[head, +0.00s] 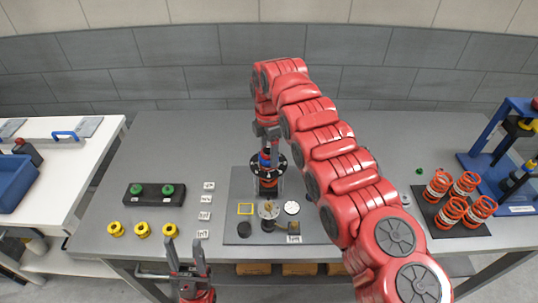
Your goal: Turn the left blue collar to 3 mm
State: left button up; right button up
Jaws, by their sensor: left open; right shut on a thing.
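An upright spring assembly with orange-red coils (267,185) stands in the fixture on a grey plate (238,190). A small blue collar (264,160) shows near its top, partly hidden by a dark ring and my gripper. My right gripper (268,147) reaches down from above and is shut at the top of this assembly, around the blue collar. The exact contact is too small to see. No scale mark is readable. My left gripper (185,256) is open and empty at the bottom, below and left of the plate, fingers pointing away from me.
Several yellow collars (142,230) lie at the left, near a black block with green knobs (153,192). White labels (205,200) line the plate's left side. Orange springs (439,185) stand on a dark mat at right, beside a blue stand (484,155). My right arm crosses the table's right half.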

jog(key=c, duration=0.4)
jog(key=shift+f+m+b, duration=0.2)
jog(key=shift+m+b, duration=0.6)
jog(key=shift+m, duration=0.3)
jog(key=m+b, duration=0.2)
jog(key=m, duration=0.3)
jog(key=shift+r, duration=0.1)
jog(key=m+b, duration=0.1)
jog(key=m, duration=0.9)
jog(key=shift+b, duration=0.35)
jog(key=o, duration=1.3)
notch_tip(320, 180, up, 7)
jog(key=p, duration=0.7)
